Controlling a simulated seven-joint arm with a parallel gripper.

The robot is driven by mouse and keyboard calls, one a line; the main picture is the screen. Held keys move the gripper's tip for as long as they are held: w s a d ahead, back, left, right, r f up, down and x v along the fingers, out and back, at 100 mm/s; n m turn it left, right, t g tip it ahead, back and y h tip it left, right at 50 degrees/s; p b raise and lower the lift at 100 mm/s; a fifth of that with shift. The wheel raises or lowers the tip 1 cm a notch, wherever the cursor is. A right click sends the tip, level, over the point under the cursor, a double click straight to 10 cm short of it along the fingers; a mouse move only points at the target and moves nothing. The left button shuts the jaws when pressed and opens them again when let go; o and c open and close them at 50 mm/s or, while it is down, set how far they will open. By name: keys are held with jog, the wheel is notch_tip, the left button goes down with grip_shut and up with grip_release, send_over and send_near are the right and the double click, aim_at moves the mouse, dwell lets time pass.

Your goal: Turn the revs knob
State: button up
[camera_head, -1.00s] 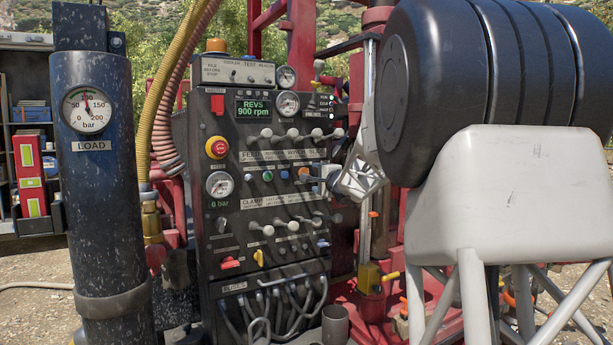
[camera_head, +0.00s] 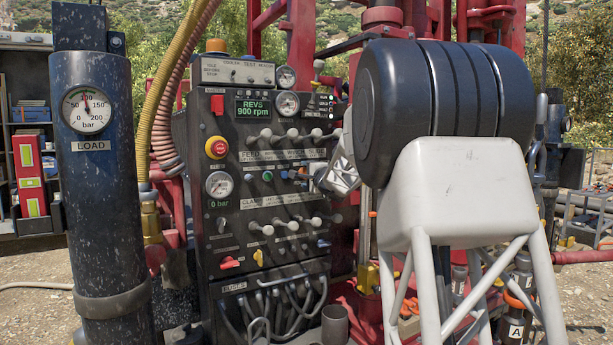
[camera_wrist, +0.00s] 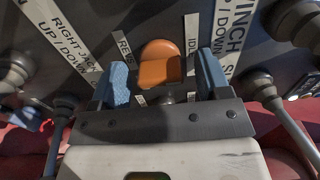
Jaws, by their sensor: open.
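The revs knob (camera_wrist: 159,66) is orange and rounded, with a flat ridge, in the upper middle of the wrist view. It sits on the dark panel between a REVS label (camera_wrist: 124,47) and an IDLE label (camera_wrist: 192,36). My gripper (camera_wrist: 164,76) is open, with one blue finger on each side of the knob. A gap shows between the knob and each finger. The green display (camera_head: 253,108) reads REVS 900 rpm.
Rows of levers with pale round ends stand above (camera_head: 291,134) and below (camera_head: 292,225) my gripper. In the wrist view, dark lever knobs (camera_wrist: 292,22) stick out on both sides. A red stop button (camera_head: 216,147) and a gauge (camera_head: 219,184) lie to the left.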

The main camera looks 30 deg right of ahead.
jog(key=shift+w, duration=0.3)
jog(key=c, duration=0.9)
jog(key=shift+m, duration=0.4)
jog(key=m, duration=0.4)
jog(key=shift+m, duration=1.9)
